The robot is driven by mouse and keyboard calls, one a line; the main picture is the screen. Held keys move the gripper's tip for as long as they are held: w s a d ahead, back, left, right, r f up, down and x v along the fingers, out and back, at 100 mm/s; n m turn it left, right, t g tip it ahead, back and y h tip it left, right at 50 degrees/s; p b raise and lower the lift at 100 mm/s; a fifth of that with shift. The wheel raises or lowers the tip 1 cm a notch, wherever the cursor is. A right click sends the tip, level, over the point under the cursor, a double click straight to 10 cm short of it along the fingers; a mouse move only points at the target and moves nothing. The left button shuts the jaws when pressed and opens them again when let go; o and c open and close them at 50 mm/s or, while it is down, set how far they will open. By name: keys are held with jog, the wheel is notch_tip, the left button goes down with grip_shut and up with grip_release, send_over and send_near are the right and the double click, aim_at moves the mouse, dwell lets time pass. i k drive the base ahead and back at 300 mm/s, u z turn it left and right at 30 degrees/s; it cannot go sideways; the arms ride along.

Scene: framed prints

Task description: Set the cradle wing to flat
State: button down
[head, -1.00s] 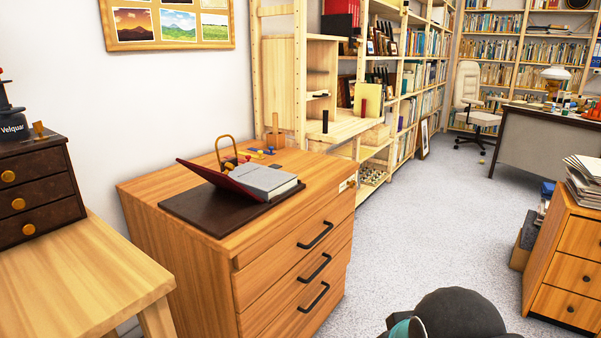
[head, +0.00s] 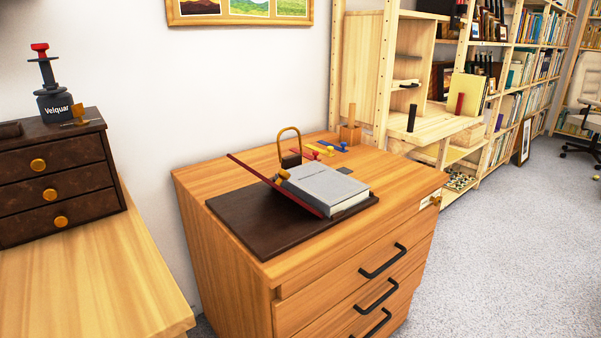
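On top of the wooden drawer cabinet lies a dark brown board (head: 240,222). A grey book (head: 325,186) lies on its right part. A thin dark red panel (head: 277,187), perhaps the cradle wing, rises at a slant from beside the book toward the upper left. It is tilted, not flat. Whether the panel is joined to the board or to the book, I cannot tell. My gripper is not in view.
The cabinet (head: 352,275) has black handles. Behind the book are a padlock (head: 289,155) with a raised brass shackle and several coloured keys (head: 322,150). A pale wooden table (head: 90,275) with a small dark drawer chest (head: 55,185) stands left. Carpet (head: 500,250) is clear at right.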

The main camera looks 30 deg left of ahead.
aim_at(283, 175)
jog(key=i, duration=1.05)
jog(key=u, duration=2.4)
jog(key=k, duration=1.3)
jog(key=z, duration=0.65)
jog(key=i, duration=1.2)
jog(key=u, duration=0.25)
